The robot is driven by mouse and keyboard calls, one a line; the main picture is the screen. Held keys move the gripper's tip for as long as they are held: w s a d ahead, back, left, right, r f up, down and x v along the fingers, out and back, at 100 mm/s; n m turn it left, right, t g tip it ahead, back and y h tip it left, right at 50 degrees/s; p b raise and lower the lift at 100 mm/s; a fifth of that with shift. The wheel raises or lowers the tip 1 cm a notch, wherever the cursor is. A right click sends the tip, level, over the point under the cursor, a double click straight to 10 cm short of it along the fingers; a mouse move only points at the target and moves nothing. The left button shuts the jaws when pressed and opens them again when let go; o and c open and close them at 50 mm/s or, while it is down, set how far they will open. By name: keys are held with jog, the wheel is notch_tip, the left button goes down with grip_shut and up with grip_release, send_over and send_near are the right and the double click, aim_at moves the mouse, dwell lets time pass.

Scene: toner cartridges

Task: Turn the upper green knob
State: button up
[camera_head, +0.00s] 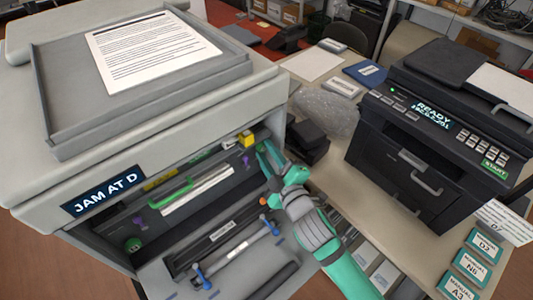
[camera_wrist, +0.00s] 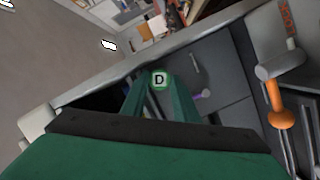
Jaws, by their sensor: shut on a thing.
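A green knob marked D (camera_wrist: 160,80) shows in the wrist view, between the fingertips of my gripper (camera_wrist: 160,88). My gripper is shut on this knob, with one green finger on each side. In the head view my gripper (camera_head: 266,157) reaches into the right side of the open printer (camera_head: 150,275), and the knob it holds is hidden there by the fingers. Another green knob (camera_head: 133,244) sits low at the left of the opening. The printer's display (camera_head: 103,192) reads JAM AT D.
A purple knob (camera_head: 246,160) is just left of my fingers, with a yellow part (camera_head: 246,140) above. A green handle (camera_head: 171,193), a blue-ended bar (camera_head: 238,252) and an orange knob (camera_wrist: 281,119) are close. A black printer (camera_head: 430,150) stands at right.

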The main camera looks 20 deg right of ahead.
jog(key=shift+a+m, duration=0.1)
jog(key=shift+m, duration=0.4)
jog(key=o, duration=0.8)
jog(key=shift+w+a, duration=0.1)
jog(key=shift+s+d, duration=0.2)
jog(key=shift+s, duration=0.25)
jog(key=s, duration=0.6)
jog(key=s+r, duration=0.1)
jog(key=s, duration=0.2)
jog(key=shift+s+d+r, duration=0.1)
jog(key=shift+s+d, duration=0.2)
jog(key=shift+d, duration=0.05)
jog(key=shift+c, duration=0.6)
